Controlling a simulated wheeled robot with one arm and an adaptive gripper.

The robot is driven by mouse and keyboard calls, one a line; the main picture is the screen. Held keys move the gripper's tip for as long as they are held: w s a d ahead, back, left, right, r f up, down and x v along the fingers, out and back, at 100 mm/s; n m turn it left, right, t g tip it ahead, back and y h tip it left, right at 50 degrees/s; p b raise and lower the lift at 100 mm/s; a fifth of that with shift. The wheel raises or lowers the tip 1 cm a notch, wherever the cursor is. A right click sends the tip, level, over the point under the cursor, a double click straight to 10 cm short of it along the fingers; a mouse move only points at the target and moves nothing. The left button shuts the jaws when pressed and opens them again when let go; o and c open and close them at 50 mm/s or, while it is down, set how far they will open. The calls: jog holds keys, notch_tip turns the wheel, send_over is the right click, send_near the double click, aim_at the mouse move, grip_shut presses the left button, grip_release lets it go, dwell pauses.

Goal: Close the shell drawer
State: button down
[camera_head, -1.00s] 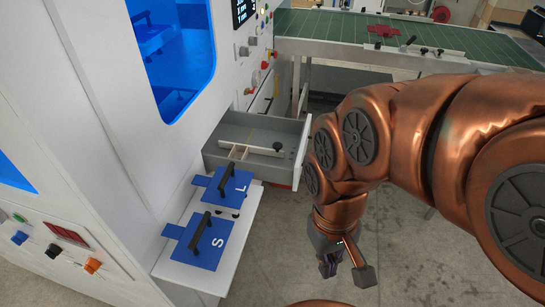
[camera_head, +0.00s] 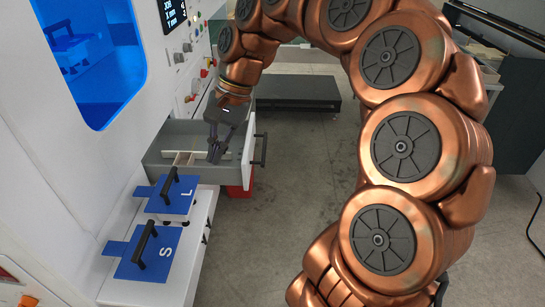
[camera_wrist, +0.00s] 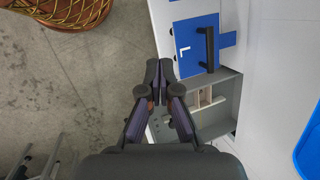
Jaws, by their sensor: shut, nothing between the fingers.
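The grey shell drawer (camera_head: 175,141) is pulled out of the white machine, below its window. Its front panel (camera_head: 249,150) carries a black handle (camera_head: 260,150). In the wrist view the open drawer (camera_wrist: 232,88) lies right of my fingers, partly hidden by my gripper. My gripper (camera_head: 215,155) is shut and empty, pointing down. In the head view it overlaps the drawer's inside, left of the front panel. In the wrist view my fingertips (camera_wrist: 159,68) are together beside the drawer. I cannot tell how high they are or whether they touch it.
A white shelf (camera_head: 196,240) in front of the drawer holds a blue plate marked L (camera_head: 184,190) and one marked S (camera_head: 160,258), both with black handles. A red object (camera_head: 241,188) stands under the drawer. The floor (camera_head: 290,170) to the right is open.

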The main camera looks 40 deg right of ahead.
jog(key=w+d+f+m+t+y+b, duration=0.15)
jog(key=w+d+f+m, duration=0.35)
jog(key=d, duration=0.6)
jog(key=w+d+f+m+t+b, duration=0.1)
jog(key=w+d+m+t+b, duration=0.15)
jog(key=d+m, duration=0.65)
jog(key=s+d+f+m+b, duration=0.1)
jog(key=s+d+f, duration=0.1)
jog(key=d, duration=0.4)
jog(key=s+d+f+m+b, duration=0.1)
jog(key=d+f+m, duration=0.1)
jog(key=d, duration=0.4)
jog(key=w+a+r+x, duration=0.1)
jog(key=x, duration=1.2)
jog(key=shift+w+a+t+p, duration=0.3)
jog(key=shift+w+a+p, duration=0.05)
jog(key=shift+w+a, duration=0.05)
jog(key=shift+r, duration=0.15)
